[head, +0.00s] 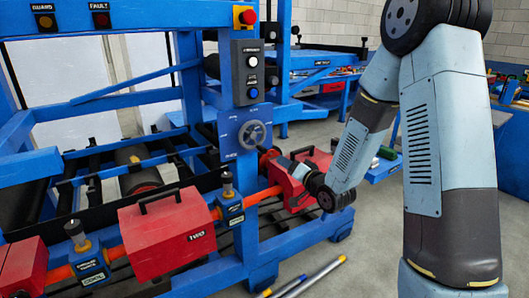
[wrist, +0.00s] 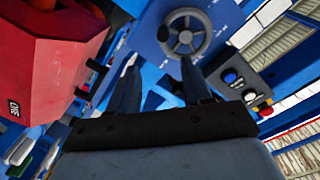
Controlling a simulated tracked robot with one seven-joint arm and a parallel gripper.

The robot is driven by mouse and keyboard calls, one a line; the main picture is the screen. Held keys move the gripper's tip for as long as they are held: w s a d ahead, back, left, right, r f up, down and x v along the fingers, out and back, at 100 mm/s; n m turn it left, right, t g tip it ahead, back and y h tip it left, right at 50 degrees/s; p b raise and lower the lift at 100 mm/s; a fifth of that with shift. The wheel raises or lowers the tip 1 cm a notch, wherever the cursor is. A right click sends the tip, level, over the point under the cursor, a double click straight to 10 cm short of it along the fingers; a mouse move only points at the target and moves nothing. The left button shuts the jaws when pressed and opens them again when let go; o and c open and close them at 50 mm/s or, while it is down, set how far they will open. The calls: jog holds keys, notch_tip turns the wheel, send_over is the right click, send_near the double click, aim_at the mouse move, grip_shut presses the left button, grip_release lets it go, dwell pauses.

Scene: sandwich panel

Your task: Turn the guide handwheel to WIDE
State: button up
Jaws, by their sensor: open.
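The guide handwheel (head: 252,134) is a grey spoked wheel with a dark knob, on a blue plate (head: 229,142) on the frame's upright. White marks ring it, too small to read. In the wrist view the handwheel (wrist: 186,36) lies ahead of my gripper (wrist: 158,66), its knob at the lower left of the rim. My gripper is open, its two fingers apart with nothing between them. The fingertips appear short of the wheel, and I see no contact. In the head view my gripper (head: 284,163) is below and right of the wheel, its fingers hard to make out.
A red box (wrist: 50,62) stands close at the left in the wrist view. A button box (head: 248,72) sits above the wheel; it also shows at the right in the wrist view (wrist: 236,82). Another red box (head: 166,236) and orange pipe are lower left.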

aim_at(266, 151)
jog(key=x, duration=1.4)
jog(key=shift+s+a, duration=0.15)
jog(key=shift+a, duration=0.1)
grip_shut()
